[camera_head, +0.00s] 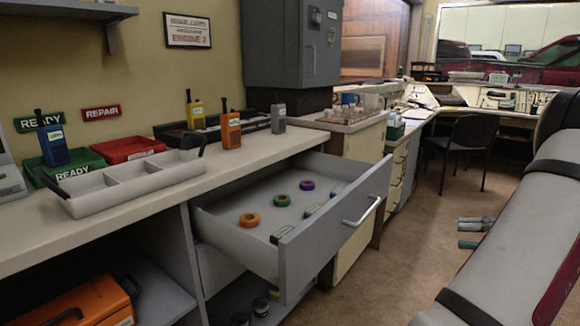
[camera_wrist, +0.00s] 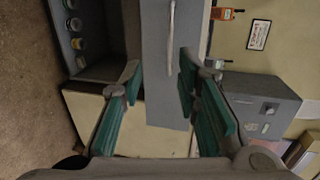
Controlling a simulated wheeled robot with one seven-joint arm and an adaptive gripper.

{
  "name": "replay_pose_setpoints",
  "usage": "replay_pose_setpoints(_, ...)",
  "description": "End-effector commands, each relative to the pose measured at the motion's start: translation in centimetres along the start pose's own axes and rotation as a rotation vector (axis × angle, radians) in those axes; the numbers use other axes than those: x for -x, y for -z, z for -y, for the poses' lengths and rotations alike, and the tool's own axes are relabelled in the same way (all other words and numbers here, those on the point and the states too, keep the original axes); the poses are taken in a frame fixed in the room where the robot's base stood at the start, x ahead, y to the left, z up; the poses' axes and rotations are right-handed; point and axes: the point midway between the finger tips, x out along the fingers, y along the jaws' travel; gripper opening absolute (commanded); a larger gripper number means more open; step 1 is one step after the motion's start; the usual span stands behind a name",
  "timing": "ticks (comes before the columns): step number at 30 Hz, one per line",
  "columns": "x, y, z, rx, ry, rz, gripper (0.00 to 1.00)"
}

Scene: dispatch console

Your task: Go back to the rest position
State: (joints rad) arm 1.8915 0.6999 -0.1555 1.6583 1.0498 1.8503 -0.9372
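My gripper (camera_head: 476,232) is at the right of the head view, out over the floor, apart from the furniture. In the wrist view my gripper (camera_wrist: 158,82) has its two green-padded fingers spread wide with nothing held between them. Beyond them is the grey front of the pulled-out drawer (camera_head: 332,222), with its pale handle (camera_head: 362,211); the handle also shows in the wrist view (camera_wrist: 171,40). The fingers do not appear to touch the handle.
The drawer juts from the counter (camera_head: 235,150) and holds an orange roll (camera_head: 249,220), a green roll (camera_head: 282,200) and a purple roll (camera_head: 307,185). A white divided tray (camera_head: 130,185) sits on the counter. A dark chair (camera_head: 468,148) stands behind; floor between is clear.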

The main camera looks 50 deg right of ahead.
Motion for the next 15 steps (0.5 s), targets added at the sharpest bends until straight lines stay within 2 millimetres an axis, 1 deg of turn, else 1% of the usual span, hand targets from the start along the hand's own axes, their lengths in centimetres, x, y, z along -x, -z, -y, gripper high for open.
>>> replay_pose_setpoints(4, -2.2, -0.6, 1.4, -0.001, -0.029, 0.055, 0.3)
replay_pose_setpoints(8, -4.9, -1.5, 3.0, -0.002, -0.065, 0.122, 0.3)
replay_pose_setpoints(11, -7.3, -2.6, 4.5, -0.001, -0.102, 0.184, 0.3)
replay_pose_setpoints(14, -10.1, -4.2, 6.0, 0.002, -0.146, 0.257, 0.3)
replay_pose_setpoints(15, -11.4, -5.0, 6.8, 0.006, -0.169, 0.291, 0.3)
